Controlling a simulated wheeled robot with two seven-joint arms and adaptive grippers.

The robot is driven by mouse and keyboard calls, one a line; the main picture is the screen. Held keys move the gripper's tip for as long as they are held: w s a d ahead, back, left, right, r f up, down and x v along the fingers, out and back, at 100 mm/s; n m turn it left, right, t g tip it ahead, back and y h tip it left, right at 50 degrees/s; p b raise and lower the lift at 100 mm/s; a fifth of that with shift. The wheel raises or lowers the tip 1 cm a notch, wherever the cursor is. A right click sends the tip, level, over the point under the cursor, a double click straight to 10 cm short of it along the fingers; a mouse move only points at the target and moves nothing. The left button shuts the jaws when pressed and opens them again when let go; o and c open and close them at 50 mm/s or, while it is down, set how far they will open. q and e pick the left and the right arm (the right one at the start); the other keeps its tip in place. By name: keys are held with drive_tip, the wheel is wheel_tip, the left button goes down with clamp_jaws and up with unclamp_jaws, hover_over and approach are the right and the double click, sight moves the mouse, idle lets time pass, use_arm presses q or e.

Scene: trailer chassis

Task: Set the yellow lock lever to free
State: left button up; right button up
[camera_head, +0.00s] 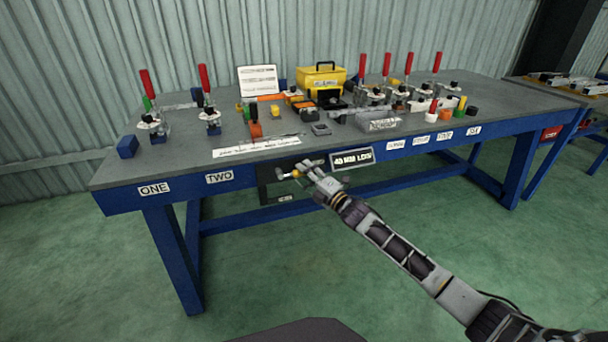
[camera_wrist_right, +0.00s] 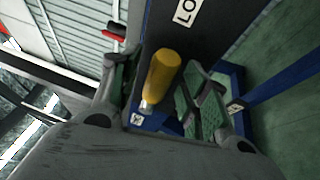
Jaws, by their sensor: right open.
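The yellow lock lever (camera_head: 295,174) is on the front of the blue workbench, beside a dark panel. In the right wrist view the yellow lever handle (camera_wrist_right: 162,72) sits between the two fingers of my right gripper (camera_wrist_right: 168,98). The fingers are apart, with green pads on either side of the handle, and I cannot tell whether either touches it. In the head view my right gripper (camera_head: 308,172) is at the lever, reaching in from the lower right. My left gripper is in neither view.
The blue workbench (camera_head: 120,180) carries red-handled toggle clamps (camera_head: 205,90), a yellow toolbox (camera_head: 320,78), a blue block (camera_head: 127,147) and small parts. A lettered sign (camera_head: 351,159) hangs on its front edge, right of the lever. The green floor (camera_head: 100,290) in front is clear.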

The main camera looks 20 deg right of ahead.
drive_tip(key=shift+w+a, duration=0.15)
drive_tip(key=shift+w, duration=0.2)
drive_tip(key=shift+c, duration=0.2)
clamp_jaws()
